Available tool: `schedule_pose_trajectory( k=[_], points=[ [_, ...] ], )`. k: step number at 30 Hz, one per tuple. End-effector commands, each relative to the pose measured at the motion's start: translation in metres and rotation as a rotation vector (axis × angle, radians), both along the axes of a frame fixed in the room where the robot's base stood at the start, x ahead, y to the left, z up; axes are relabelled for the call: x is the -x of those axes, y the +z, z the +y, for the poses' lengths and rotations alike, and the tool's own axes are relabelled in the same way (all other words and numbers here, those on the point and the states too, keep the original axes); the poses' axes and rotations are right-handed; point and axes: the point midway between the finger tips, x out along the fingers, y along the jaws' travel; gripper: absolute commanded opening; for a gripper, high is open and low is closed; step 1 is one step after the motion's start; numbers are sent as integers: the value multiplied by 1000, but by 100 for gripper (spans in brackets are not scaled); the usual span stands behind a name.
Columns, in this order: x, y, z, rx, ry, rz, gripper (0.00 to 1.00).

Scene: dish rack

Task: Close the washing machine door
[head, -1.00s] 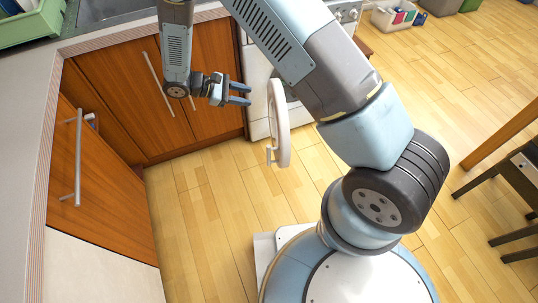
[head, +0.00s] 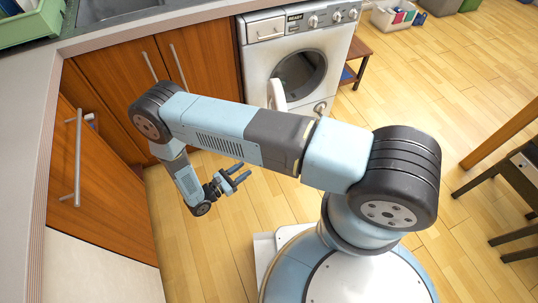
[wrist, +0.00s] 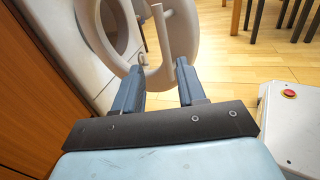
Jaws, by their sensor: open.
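The white washing machine (head: 262,62) stands against the counter, its dark round drum opening (head: 302,72) uncovered. Its white ring-shaped door (head: 277,94) is swung open and sticks out from the front; my arm hides its lower part in the head view. In the wrist view, the door (wrist: 190,38) is ahead of my fingers, with its upright handle (wrist: 160,32) near the middle. My gripper (head: 243,174) is open and empty, below and left of the door in the head view. The wrist view shows the fingertips (wrist: 158,68) near the door's lower rim; I cannot tell whether they touch.
Wooden cabinets with bar handles (head: 78,160) stand left of the machine, under the counter (head: 38,100). A small wooden stand (head: 357,60) is right of the machine. Dark chairs (head: 520,180) are at the far right. The wooden floor (head: 455,90) between is clear.

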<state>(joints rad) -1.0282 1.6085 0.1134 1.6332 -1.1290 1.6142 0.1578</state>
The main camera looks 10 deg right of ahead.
Motion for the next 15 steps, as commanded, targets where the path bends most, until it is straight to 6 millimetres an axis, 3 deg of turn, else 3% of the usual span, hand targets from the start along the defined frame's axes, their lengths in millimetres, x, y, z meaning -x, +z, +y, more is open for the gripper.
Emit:
schedule_pose_trajectory(
  k=[7,15],
  points=[
    [6,-15,-7,25,35,6,40],
    [-15,-15,-38,27,32,7,40]
  ],
)
